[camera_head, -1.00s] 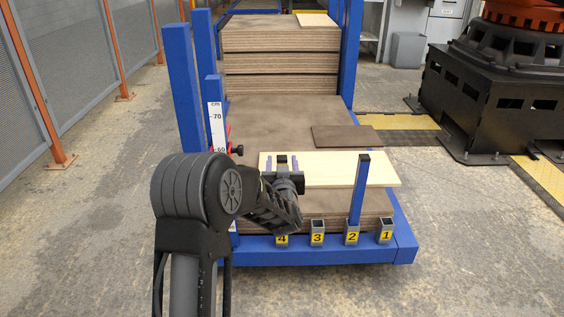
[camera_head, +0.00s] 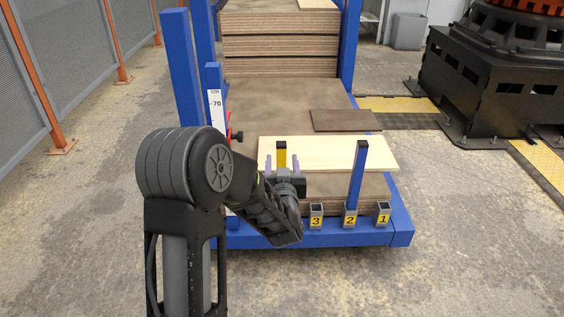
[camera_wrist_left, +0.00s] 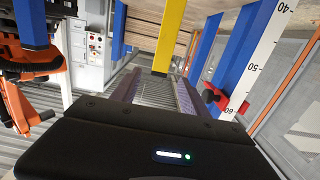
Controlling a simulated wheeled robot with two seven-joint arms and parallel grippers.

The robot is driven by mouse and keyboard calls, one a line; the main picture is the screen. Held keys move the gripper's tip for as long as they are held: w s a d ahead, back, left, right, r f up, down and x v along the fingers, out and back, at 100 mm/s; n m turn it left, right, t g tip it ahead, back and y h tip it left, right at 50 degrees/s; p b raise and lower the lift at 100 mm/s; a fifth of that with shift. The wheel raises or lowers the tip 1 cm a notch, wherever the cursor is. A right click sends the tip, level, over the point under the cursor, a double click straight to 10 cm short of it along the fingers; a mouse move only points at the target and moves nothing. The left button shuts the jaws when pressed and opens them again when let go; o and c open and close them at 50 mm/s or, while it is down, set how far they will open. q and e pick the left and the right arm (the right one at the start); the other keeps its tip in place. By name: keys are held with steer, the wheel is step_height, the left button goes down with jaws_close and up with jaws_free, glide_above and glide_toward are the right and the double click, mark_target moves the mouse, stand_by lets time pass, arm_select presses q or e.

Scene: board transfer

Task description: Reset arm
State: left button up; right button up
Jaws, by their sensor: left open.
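My left gripper (camera_head: 282,168) is in the head view, above the near part of the board stack. Its two pale purple fingers (camera_wrist_left: 126,86) stand apart. In the head view a yellow post with a black top (camera_head: 282,156) shows between them. The same yellow post (camera_wrist_left: 171,32) shows beyond the fingers in the left wrist view, and nothing is visibly clamped. My left arm (camera_head: 190,165) reaches in from the lower left and hides socket 4. My right gripper is not in view.
A pale board (camera_head: 335,152) and a small brown board (camera_head: 346,120) lie on the large brown stack (camera_head: 270,103). A blue post (camera_head: 359,178) stands near sockets 1, 2 (camera_head: 350,216) and 3. A blue upright with a ruler (camera_head: 215,105) is at left. Floor at lower right is clear.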

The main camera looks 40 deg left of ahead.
arm_select(q)
steer(key=shift+f, duration=0.1)
stand_by(0.5)
